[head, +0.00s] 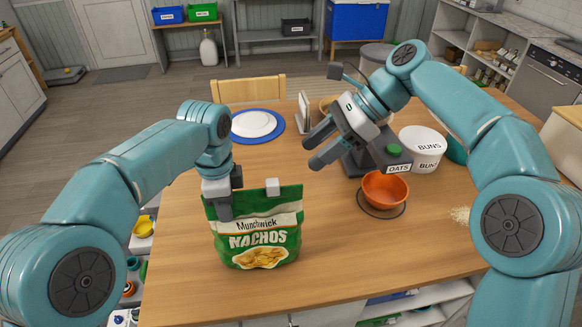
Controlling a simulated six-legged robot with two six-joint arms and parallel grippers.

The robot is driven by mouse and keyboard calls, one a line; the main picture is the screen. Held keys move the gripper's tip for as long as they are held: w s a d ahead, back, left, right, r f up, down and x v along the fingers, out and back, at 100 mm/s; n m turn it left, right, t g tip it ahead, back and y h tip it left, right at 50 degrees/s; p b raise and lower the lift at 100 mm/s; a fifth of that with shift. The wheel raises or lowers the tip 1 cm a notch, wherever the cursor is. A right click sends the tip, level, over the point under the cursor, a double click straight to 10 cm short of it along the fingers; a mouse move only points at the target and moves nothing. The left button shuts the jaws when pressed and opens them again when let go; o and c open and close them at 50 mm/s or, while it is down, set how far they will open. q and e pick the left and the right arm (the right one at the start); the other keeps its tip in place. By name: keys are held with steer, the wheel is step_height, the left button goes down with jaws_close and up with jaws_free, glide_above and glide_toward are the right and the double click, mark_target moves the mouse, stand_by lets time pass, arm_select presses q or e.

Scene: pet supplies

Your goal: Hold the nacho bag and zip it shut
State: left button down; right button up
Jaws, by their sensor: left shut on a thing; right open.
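The green nacho bag (262,237) stands upright near the front of the wooden table, its label facing me. A small pale block (272,187), which looks like the zip slider, sits on its top edge, right of the middle. My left gripper (228,196) is shut on the bag's upper left corner and hides that corner. My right gripper (317,146) is open and empty, above the table to the upper right of the bag and apart from it. How far the zip is closed cannot be seen.
An orange bowl (386,187) stands right of the bag. Behind it are a dark grey device (366,160), a green-topped item marked OATS (397,165) and a white BUNS tub (424,146). A plate (254,123) lies at the back left.

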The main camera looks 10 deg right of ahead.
mark_target(278, 182)
steer(key=x, duration=1.1)
jaws_close()
